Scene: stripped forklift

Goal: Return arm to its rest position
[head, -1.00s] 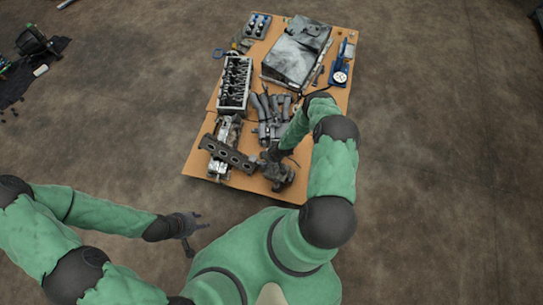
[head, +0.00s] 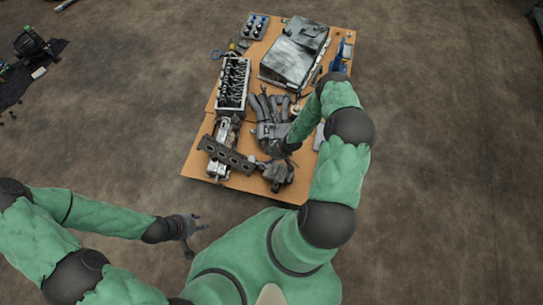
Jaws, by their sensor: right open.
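My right arm, in green sleeving with dark joints, reaches over the table and bends back down to the left. My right gripper (head: 279,146) is open, low over the dark engine parts at the table's near middle. It blends with those parts, and I cannot tell whether it touches them. My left gripper (head: 197,238) is open and empty, with its fingers spread over the bare floor, off the table's near left corner.
The brown table (head: 225,192) carries a cylinder head (head: 233,82), a dark flanged manifold (head: 226,155), grey curved pipes (head: 268,106), a large grey cover (head: 295,48) and a blue tool (head: 338,57). The floor right of the table is clear.

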